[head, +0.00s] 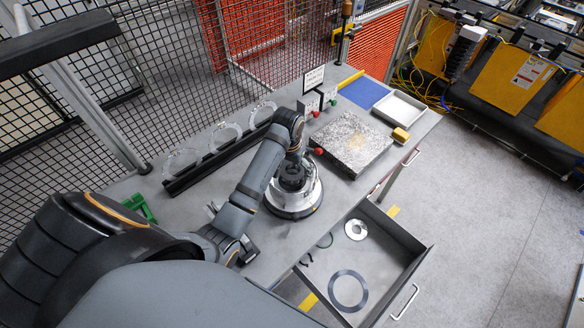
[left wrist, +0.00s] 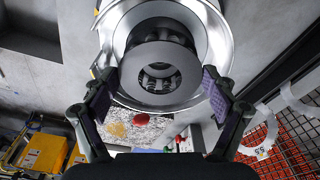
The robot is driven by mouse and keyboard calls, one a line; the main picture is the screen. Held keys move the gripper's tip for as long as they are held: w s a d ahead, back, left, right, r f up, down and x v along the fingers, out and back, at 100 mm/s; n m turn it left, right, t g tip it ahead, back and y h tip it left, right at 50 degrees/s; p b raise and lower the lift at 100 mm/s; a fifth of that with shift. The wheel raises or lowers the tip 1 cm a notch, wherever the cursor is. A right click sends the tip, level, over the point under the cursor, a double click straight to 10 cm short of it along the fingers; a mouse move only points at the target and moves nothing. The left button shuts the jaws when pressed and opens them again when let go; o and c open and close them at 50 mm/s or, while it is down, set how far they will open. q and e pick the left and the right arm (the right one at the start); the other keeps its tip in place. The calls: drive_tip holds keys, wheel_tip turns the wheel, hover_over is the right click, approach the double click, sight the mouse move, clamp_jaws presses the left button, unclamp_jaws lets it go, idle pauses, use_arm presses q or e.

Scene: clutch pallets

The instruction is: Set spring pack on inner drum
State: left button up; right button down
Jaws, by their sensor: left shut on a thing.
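The inner drum (head: 301,198) is a round silver housing with a wide flange, standing on the grey bench; it also shows in the left wrist view (left wrist: 222,44) behind the held part. My left gripper (head: 291,172) is above the drum's middle, pointing down. In the left wrist view my left gripper (left wrist: 160,88) has its two padded fingers on either side of the spring pack (left wrist: 134,62), a grey ring with a central hole. The spring pack lines up roughly with the drum opening. Whether it touches the drum I cannot tell. My right gripper is not in view.
A black rack (head: 218,158) with clear rings stands behind left. A foil-like silver slab (head: 350,143), white tray (head: 399,108) and yellow block (head: 400,135) lie at right. An open drawer (head: 400,240) in front holds a flat ring (head: 334,291) and disc (head: 347,230). Mesh fencing bounds the back.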

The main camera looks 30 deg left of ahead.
use_arm(q)
drive_tip(key=shift+f, duration=1)
idle(0.7)
drive_tip(key=shift+r, duration=0.65)
drive_tip(key=shift+f, duration=0.95)
idle(0.4)
drive_tip(key=o, duration=1.2)
drive_tip(key=shift+o, duration=0.2)
